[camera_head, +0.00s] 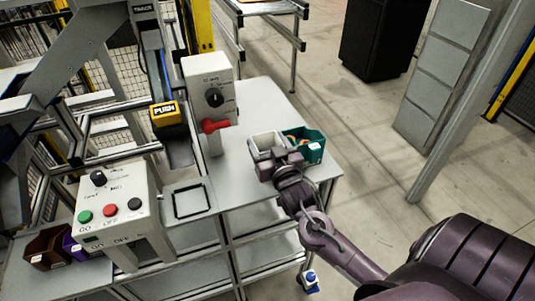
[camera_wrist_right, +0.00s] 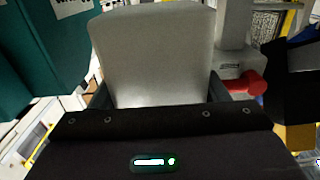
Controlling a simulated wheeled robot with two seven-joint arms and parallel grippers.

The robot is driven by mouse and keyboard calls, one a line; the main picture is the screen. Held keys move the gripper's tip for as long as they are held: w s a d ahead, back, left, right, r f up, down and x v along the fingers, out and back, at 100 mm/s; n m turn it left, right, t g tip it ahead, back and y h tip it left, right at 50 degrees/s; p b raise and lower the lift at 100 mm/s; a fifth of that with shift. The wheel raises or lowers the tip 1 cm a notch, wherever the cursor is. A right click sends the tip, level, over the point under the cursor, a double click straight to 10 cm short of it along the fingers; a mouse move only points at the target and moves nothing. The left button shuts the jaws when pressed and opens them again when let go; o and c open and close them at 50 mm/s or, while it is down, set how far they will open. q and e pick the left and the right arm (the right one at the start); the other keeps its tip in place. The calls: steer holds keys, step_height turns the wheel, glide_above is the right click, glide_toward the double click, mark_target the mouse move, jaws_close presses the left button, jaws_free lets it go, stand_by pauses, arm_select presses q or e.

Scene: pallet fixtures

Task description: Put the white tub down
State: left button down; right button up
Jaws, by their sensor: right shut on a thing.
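The white tub (camera_head: 264,141) is at the right part of the grey table in the head view, just left of a teal bin. My right gripper (camera_head: 278,163) is at its near side and shut on it. In the right wrist view the tub's pale wall (camera_wrist_right: 152,55) fills the middle, between the dark fingers. I cannot tell whether the tub's base touches the table. My left gripper is not in view.
The teal bin (camera_head: 313,153), holding some orange things, stands right beside the tub near the table's right edge. A control box with a red handle (camera_head: 214,126) stands to the left. The grey tabletop (camera_head: 262,100) behind the tub is clear.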

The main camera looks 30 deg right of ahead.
step_height(320, 180, down, 4)
steer(key=shift+r, duration=0.2)
steer(key=shift+f, duration=0.3)
steer(key=shift+f, duration=0.1)
steer(key=o, duration=1.1)
steer(key=shift+c, duration=0.2)
steer(key=b+v, duration=0.2)
steer(key=v, duration=1)
